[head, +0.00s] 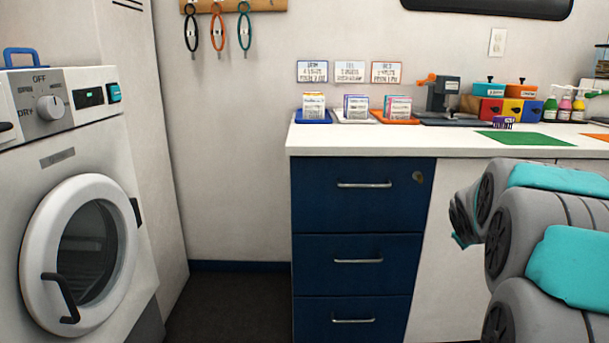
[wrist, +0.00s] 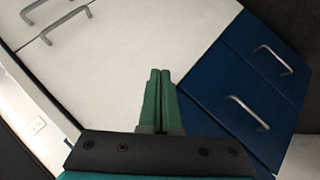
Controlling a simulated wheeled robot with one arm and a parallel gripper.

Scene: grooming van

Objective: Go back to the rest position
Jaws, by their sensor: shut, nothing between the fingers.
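My gripper (wrist: 159,78) shows in the wrist view with its two green fingers together and nothing between them. Behind the fingers are a white cabinet front (wrist: 120,60) and blue drawer fronts (wrist: 225,110). In the head view my folded arm fills the lower right, in front of the white cabinet; the fingers cannot be made out there.
A white counter (head: 400,143) runs along the back wall above blue drawers (head: 350,195), all shut. It carries card packs (head: 356,107), a dark device (head: 442,97), coloured bins (head: 510,108) and bottles (head: 565,108). A dryer (head: 60,160) with its door shut stands left. Floor (head: 228,305) between is clear.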

